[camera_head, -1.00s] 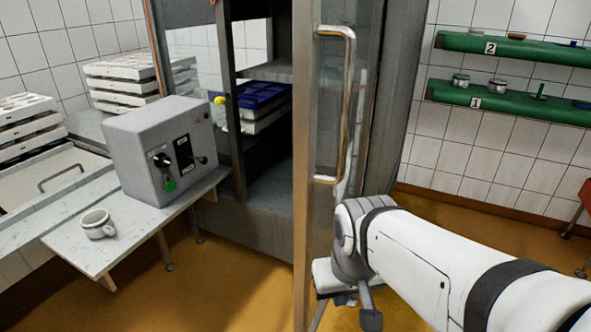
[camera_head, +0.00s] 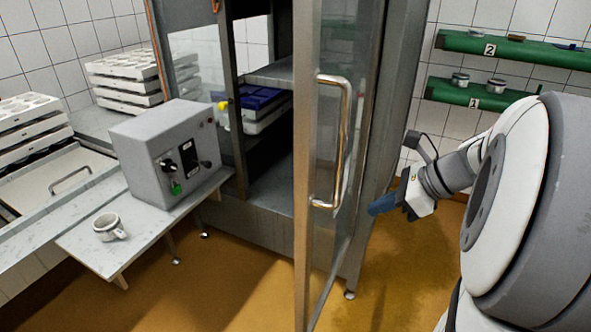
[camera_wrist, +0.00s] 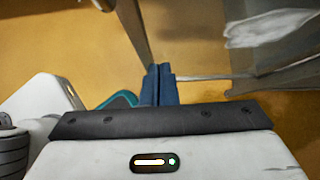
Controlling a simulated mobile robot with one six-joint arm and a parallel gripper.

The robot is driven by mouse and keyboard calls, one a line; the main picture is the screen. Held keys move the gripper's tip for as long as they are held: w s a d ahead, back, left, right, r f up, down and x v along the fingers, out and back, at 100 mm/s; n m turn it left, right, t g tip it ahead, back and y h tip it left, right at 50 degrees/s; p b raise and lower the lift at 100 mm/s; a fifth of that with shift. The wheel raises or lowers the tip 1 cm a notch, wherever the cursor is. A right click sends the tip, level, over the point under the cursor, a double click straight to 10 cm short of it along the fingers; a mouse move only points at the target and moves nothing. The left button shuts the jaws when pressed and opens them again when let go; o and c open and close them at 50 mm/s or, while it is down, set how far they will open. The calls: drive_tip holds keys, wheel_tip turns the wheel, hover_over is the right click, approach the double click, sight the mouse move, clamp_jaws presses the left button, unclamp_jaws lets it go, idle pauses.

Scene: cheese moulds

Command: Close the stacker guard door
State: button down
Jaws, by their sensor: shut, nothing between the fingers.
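The stacker guard door (camera_head: 303,230) stands open, swung out toward me, with its edge upright in the middle of the head view. Its long metal handle (camera_head: 346,140) is on the door's face, to the right of that edge. My gripper (camera_head: 372,208) is to the right of the door and a little below the handle's lower end, apart from the handle. Its blue fingers are shut and empty, and they also show in the wrist view (camera_wrist: 159,78). The open stacker cabinet (camera_head: 255,220) is behind, with a blue tray (camera_head: 255,97) on white ones inside.
Green wall shelves (camera_head: 465,92) hang at right. The orange floor is clear before the cabinet.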

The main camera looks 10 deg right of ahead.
drive_tip(key=w+a+f+p, duration=0.1)
drive_tip(key=w+a+f, duration=0.5)
drive_tip(key=a, duration=0.3)
drive_tip(key=shift+w+f+p, duration=0.15)
drive_tip(key=shift+f+p, duration=0.15)
drive_tip(key=shift+f, duration=0.1)
drive_tip(key=shift+a, duration=0.1)
drive_tip(key=shift+w, duration=0.1)
